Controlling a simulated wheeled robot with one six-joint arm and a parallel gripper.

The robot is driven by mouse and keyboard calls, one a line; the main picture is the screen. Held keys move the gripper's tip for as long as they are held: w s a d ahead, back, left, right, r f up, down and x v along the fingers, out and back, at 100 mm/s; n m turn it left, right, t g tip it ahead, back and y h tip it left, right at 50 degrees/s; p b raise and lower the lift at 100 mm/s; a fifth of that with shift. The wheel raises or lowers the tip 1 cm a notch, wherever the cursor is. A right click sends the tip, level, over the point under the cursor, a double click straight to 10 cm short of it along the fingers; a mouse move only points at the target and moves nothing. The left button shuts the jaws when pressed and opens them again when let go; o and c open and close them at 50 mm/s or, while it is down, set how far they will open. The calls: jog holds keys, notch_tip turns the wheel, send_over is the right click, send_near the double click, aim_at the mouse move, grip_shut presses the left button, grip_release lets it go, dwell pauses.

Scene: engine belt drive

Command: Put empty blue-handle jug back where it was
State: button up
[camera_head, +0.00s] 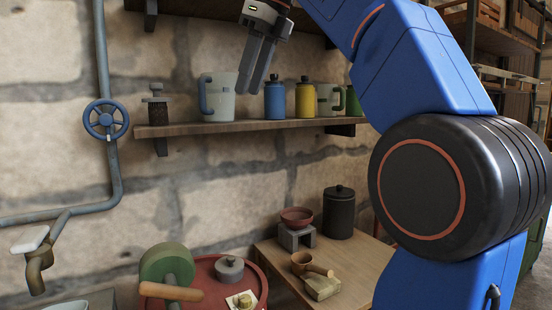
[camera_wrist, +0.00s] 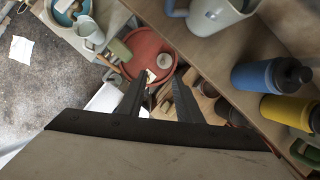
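The pale jug with the blue handle (camera_head: 222,97) stands upright on the wooden shelf (camera_head: 200,129), handle to the left. It also shows at the top of the wrist view, as a pale jug (camera_wrist: 215,14). My gripper (camera_head: 250,90) points down in front of the shelf, just right of the jug and apart from it. In the wrist view my gripper (camera_wrist: 160,79) has its two fingers apart with nothing held between them. The jug's inside is not visible, so I cannot tell whether it is empty.
A blue canister (camera_head: 275,101) and a yellow canister (camera_head: 306,101) stand right of the jug, then a green-handled jug (camera_head: 328,101). A dark grinder-like item (camera_head: 157,108) stands at left. Below are a red round table (camera_head: 205,273) and a wooden table (camera_head: 355,262).

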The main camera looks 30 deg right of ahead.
jog(key=s+f+n+h, duration=0.1)
jog(key=s+f+n, duration=0.5)
jog(key=f, duration=1.2)
jog(key=s+f+n, duration=0.6)
jog(key=f+n, duration=0.7)
jog(key=f, duration=0.4)
jog(key=s+f+n+t+h, duration=0.1)
jog(key=s+f+n, duration=0.6)
jog(key=f, duration=1.1)
jog(key=n, duration=0.3)
jog(key=shift+f+h, duration=0.3)
jog(key=shift+f, duration=0.05)
